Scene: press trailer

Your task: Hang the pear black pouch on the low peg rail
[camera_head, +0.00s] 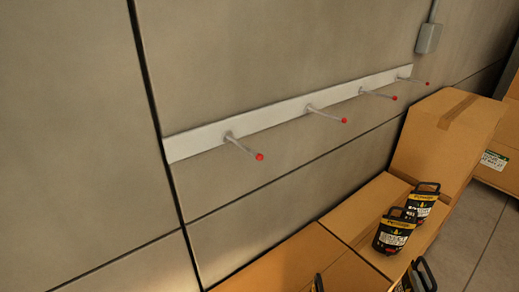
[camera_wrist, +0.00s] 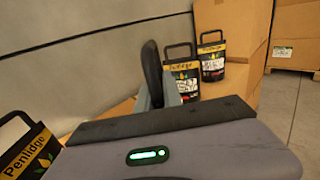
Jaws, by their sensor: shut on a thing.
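Several black pouches with yellow bands and loop handles show. Two stand on the cardboard boxes, a nearer pouch (camera_head: 393,233) and a farther pouch (camera_head: 421,203); they also show in the wrist view, the nearer pouch (camera_wrist: 183,82) and the farther pouch (camera_wrist: 212,62). Another pouch (camera_wrist: 30,150) with a yellow pear picture is at the wrist view's left edge. My gripper (camera_wrist: 152,75) is shut; its grey body hides what it holds. It is not seen in the head view. The low peg rail (camera_head: 285,115) is on the wall, its visible red-tipped pegs empty.
Cardboard boxes (camera_head: 285,262) line the wall below the rail. A taller box (camera_head: 445,140) stands at the right end near the last peg. A grey wall box (camera_head: 428,38) hangs above. Grey floor (camera_head: 480,245) is clear at the right.

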